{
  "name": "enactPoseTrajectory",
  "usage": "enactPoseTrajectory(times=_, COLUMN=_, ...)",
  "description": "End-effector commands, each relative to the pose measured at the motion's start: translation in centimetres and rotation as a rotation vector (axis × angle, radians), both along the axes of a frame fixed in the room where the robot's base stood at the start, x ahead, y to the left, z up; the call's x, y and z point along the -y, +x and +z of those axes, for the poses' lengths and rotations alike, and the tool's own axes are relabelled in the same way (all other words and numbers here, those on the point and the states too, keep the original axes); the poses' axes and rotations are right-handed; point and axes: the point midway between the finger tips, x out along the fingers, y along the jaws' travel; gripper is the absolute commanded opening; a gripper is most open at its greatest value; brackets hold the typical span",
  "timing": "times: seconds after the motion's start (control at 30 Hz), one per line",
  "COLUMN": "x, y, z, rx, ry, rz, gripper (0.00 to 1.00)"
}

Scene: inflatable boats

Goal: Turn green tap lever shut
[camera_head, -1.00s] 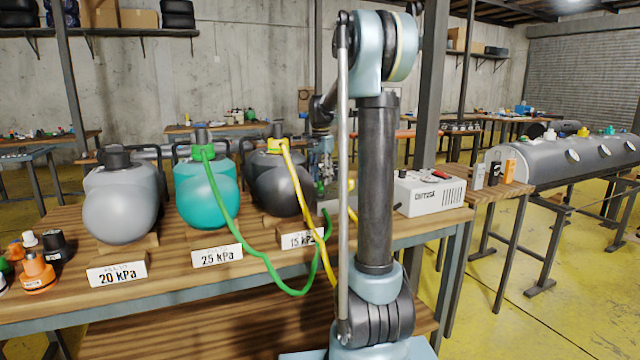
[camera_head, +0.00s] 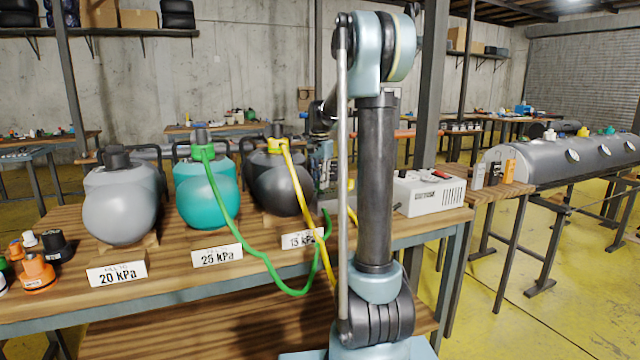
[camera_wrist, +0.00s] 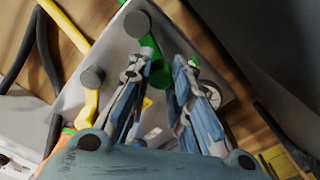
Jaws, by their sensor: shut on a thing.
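The green tap lever (camera_wrist: 153,47) shows in the wrist view on a pale grey panel, beside a dark round knob end. My gripper (camera_wrist: 161,72) has its two jointed blue-grey fingers on either side of the green part, shut on it. A little green also shows behind the right finger. Where exactly the fingers touch the lever is partly hidden. In the head view my gripper (camera_head: 323,165) is at the back of the bench, partly behind my arm, and the lever cannot be made out there.
A yellow tap lever (camera_wrist: 91,103) is left of my gripper. A green hose (camera_head: 240,245) and a yellow hose (camera_head: 301,195) hang over the bench. Grey, teal and black vessels stand at left; a white box (camera_head: 430,193) stands right of my arm.

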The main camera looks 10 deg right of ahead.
Motion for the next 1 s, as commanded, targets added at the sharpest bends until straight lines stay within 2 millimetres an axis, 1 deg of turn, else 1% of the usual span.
enactPoseTrajectory(times=0.3, x=-1.5, y=0.0, z=0.0, rx=0.001, ry=0.000, rz=0.272, gripper=0.00)
enactPoseTrajectory(times=0.4, x=-1.8, y=0.0, z=0.0, rx=0.001, ry=0.001, rz=0.331, gripper=0.00)
enactPoseTrajectory(times=0.53, x=-2.0, y=-0.1, z=0.1, rx=0.002, ry=0.001, rz=0.365, gripper=0.00)
enactPoseTrajectory(times=0.8, x=-2.0, y=0.0, z=0.1, rx=0.002, ry=0.001, rz=0.367, gripper=0.00)
enactPoseTrajectory(times=0.83, x=-2.0, y=0.0, z=0.1, rx=0.002, ry=0.001, rz=0.367, gripper=0.23)
enactPoseTrajectory(times=0.87, x=-2.0, y=0.0, z=0.1, rx=0.002, ry=0.001, rz=0.367, gripper=0.30)
enactPoseTrajectory(times=0.9, x=-2.0, y=-0.1, z=0.1, rx=0.002, ry=0.001, rz=0.367, gripper=0.39)
enactPoseTrajectory(times=1.0, x=-2.0, y=-0.1, z=0.1, rx=0.002, ry=0.001, rz=0.366, gripper=0.40)
